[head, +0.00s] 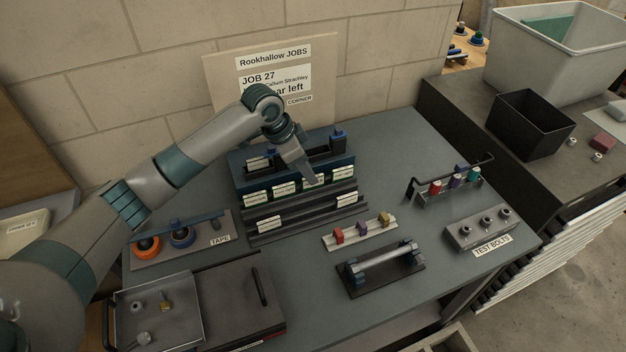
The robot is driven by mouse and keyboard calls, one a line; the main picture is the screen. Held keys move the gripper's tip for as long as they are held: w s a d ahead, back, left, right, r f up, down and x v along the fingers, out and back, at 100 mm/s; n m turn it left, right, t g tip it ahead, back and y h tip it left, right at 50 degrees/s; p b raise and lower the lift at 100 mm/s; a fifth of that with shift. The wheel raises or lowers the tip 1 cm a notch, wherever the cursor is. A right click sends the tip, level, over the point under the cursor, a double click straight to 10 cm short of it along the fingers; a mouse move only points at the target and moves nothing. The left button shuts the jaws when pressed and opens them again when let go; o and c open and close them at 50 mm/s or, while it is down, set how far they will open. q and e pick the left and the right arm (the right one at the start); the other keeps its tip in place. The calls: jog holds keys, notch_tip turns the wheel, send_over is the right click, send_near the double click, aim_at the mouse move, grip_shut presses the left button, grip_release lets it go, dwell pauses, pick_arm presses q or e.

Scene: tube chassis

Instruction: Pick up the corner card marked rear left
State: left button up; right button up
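A dark stepped rack (300,212) on the bench holds several small white cards with green edges. Top-row cards include one at the left (256,198), one beside it (284,188) and one near my gripper (314,180). Lower cards (347,199) and (265,225) sit on the steps below. Their print is too small to read, so I cannot tell which is marked rear left. My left gripper (306,174) points down in front of the rack's top row, its fingers close to the cards; whether it is open or holds anything cannot be told. My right gripper is out of view.
A job board (272,75) reading "JOB 27" stands behind the rack. A tape tray (180,240) is at left, a metal tray (160,310) at front left. A coloured-clip strip (360,232), a bar stand (382,268) and a test bolts block (480,228) are at right.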

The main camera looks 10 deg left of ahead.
pick_arm(q)
jog(key=shift+x, duration=1.2)
grip_shut()
